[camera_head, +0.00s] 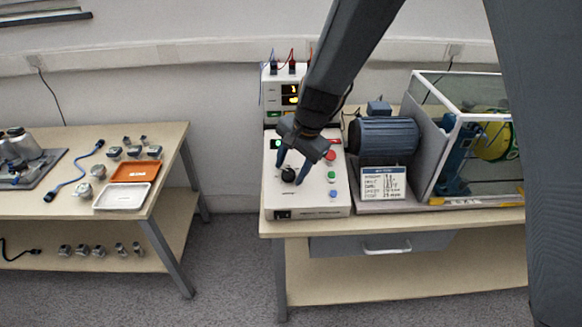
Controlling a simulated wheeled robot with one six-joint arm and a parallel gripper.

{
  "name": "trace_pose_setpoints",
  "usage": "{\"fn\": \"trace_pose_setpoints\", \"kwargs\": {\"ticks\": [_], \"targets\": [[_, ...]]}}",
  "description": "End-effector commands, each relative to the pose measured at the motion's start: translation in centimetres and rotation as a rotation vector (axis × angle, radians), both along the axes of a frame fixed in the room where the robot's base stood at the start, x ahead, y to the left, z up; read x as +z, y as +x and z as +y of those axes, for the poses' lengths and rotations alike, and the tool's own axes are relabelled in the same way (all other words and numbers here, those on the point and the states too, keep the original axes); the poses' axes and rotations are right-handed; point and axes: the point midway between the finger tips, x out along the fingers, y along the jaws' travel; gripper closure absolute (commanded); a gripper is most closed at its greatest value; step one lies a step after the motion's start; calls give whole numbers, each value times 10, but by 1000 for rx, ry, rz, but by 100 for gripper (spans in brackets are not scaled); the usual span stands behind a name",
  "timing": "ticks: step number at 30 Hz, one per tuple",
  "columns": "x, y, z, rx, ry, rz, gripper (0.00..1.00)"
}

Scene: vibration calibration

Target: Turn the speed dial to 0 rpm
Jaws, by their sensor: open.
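The speed dial (288,174) is a round black knob on the sloped top of a white control box (310,213). My gripper (290,178) is above the box with its two dark fingers pointing down, spread on either side of the dial. The fingers are open; whether they touch the dial is too small to tell. A small display with green light (277,144) is partly hidden behind my gripper. The dial's pointer and scale cannot be read.
Red, green and blue buttons (332,175) sit just right of the dial. A power supply (272,95) with cables stands behind. A blue-grey motor (385,137), a label card (384,183) and a clear guard box (465,95) are to the right. The left table (120,207) holds trays and sensors.

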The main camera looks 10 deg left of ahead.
Motion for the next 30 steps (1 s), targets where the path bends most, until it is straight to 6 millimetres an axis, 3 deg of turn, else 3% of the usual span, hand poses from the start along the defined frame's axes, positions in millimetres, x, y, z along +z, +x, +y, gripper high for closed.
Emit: {"fn": "trace_pose_setpoints", "kwargs": {"ticks": [4,10,12,22,30], "targets": [[0,0,0,0,0,0,50],[0,0,0,0,0,0,84],[1,0,0,0,0,0,91],[2,0,1,50,-22,-6,91],[3,0,3,214,-98,-24,91]]}}
